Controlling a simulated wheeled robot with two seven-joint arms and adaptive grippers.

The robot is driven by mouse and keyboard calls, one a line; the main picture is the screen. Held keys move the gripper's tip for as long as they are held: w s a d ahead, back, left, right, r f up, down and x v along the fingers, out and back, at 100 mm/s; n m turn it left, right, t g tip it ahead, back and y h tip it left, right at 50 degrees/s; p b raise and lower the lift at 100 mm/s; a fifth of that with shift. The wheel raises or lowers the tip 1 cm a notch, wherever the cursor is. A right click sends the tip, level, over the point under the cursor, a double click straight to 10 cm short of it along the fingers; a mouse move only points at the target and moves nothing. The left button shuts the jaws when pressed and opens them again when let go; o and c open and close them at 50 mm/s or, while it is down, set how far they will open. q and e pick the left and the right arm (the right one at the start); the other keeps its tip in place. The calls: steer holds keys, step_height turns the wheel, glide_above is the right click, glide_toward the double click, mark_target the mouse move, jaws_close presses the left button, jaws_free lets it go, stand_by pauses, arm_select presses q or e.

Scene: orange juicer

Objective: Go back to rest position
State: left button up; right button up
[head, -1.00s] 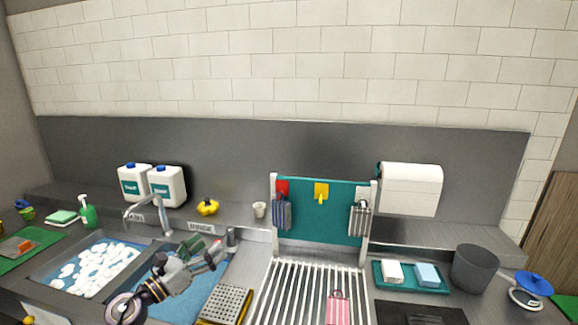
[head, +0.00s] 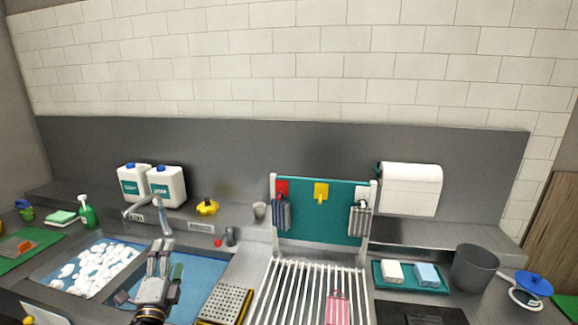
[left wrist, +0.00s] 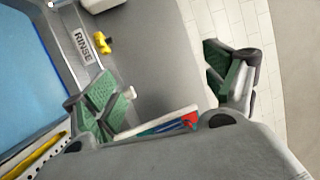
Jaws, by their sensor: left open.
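My left gripper (head: 160,254) is open and empty, over the divider and left edge of the blue-filled right basin (head: 203,280). Its fingers point away, toward the back of the counter. In the left wrist view the two green-padded fingers (left wrist: 165,88) stand wide apart with nothing between them but counter and wall. My right gripper is not in any view.
A silver faucet (head: 164,222) rises just behind my left gripper. The left basin (head: 58,286) holds white foam. A small red knob-like thing (head: 218,243) is at the right basin's back edge. A perforated tray (head: 226,303) and slatted rack (head: 300,290) lie to the right.

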arm_select(q)
steer(key=s+f+n+g+y, duration=0.1)
steer(key=s+f+n+g, duration=0.45)
steer(key=f, duration=0.25)
steer(key=s+f+n+g, duration=0.4)
steer(key=f+n, duration=0.2)
steer(key=f, duration=0.2)
steer(key=s+d+f+n+g+h, duration=0.2)
steer(key=s+d+f+g, duration=0.25)
steer(key=s, duration=0.35)
steer(key=s+d+f+n+g+h, duration=0.1)
steer(key=s+d+f+g+h, duration=0.15)
steer(key=s+d+f, duration=0.4)
steer(key=s+a+f+g, duration=0.1)
steer(key=s+f, duration=0.1)
steer(key=f, duration=1.4)
steer(key=s+a+f+g, duration=0.1)
steer(key=s+f, duration=0.1)
steer(key=f, duration=1.3)
steer(key=s+a+f, duration=0.1)
steer(key=s+f, duration=0.8)
steer(key=s, duration=0.2)
steer(key=s+a+f, duration=0.2)
steer(key=s+f, duration=0.8)
steer(key=s, duration=0.1)
steer(key=shift+a+g+y, duration=0.25)
steer(key=shift+g+y, duration=0.1)
